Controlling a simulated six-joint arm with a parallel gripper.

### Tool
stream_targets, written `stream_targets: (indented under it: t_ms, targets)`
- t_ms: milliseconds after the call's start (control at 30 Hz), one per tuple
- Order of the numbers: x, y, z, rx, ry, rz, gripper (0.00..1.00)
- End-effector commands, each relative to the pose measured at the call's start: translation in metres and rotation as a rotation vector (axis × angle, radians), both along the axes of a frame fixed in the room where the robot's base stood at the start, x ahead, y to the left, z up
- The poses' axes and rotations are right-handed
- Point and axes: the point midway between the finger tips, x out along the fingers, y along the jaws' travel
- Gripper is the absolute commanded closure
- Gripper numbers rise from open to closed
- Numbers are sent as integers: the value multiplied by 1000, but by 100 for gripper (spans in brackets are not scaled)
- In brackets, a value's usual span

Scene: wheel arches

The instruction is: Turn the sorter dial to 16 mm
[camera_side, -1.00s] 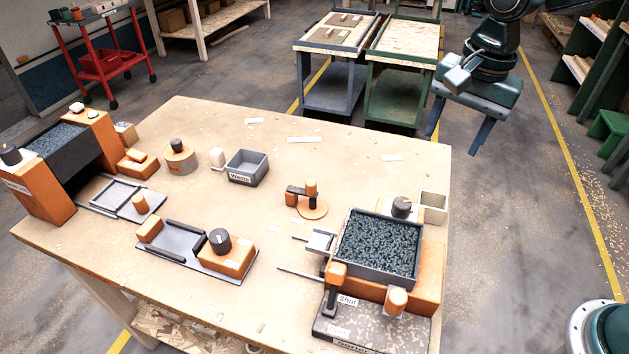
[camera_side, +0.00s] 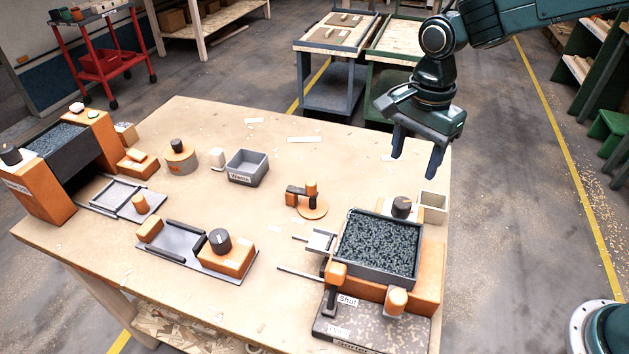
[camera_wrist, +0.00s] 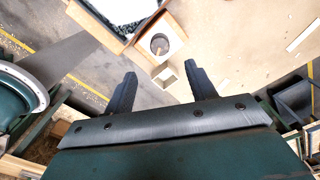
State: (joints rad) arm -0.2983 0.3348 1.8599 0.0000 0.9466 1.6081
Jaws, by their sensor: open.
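The sorter (camera_side: 428,265) is an orange body with a tray of dark granules at the table's right front. A dark round knob (camera_side: 401,207), which looks like its dial, stands on a pale plate behind the tray. Its scale is too small to read. My gripper (camera_side: 416,166) is open and empty, well above the table's right edge and behind the knob. In the wrist view its fingers (camera_wrist: 160,80) are spread.
A pale open box (camera_side: 432,207) stands right beside the knob. An orange crank (camera_side: 311,200) and a grey bin (camera_side: 247,168) stand farther left. The table behind the sorter is mostly clear.

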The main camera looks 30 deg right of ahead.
Motion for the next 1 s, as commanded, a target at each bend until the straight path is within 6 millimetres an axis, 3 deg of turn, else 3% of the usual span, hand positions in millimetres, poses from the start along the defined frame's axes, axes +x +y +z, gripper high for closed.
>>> stream_targets:
  t_ms: [600,800,1000]
  targets:
    - [-1,0,-91,-1,5,1,44]
    - [-1,0,-111,-1,3,1,44]
    - [0,0,-119,0,1,1,44]
